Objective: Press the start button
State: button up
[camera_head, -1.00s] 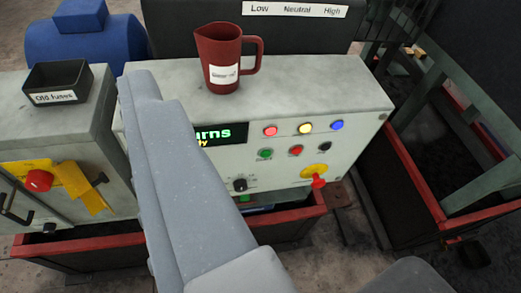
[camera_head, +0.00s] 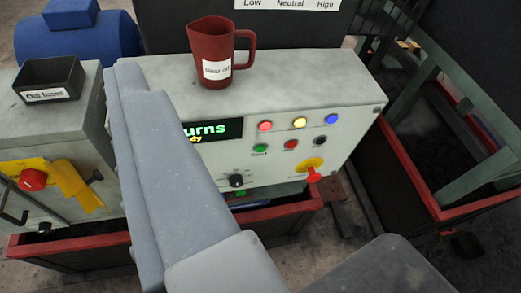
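The control panel (camera_head: 345,115) is a pale grey box in the middle of the view. A green button (camera_head: 260,148) with a small label under it sits on its front; the label looks like "Start" but is too small to read surely. A red button (camera_head: 291,144) and a black button (camera_head: 320,140) sit to its right. A lit display (camera_head: 222,129) shows the end of a word, "urns", and is partly hidden by my grey arm. My gripper's fingertips are not visible; only arm links show, in front of the panel's left part.
Red, yellow and blue lamps (camera_head: 299,122) sit above the buttons. A black knob (camera_head: 236,181) and a red switch on yellow (camera_head: 313,172) are lower. A dark red jug (camera_head: 212,50) stands on top. A box with a yellow lockout tag (camera_head: 75,185) stands left.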

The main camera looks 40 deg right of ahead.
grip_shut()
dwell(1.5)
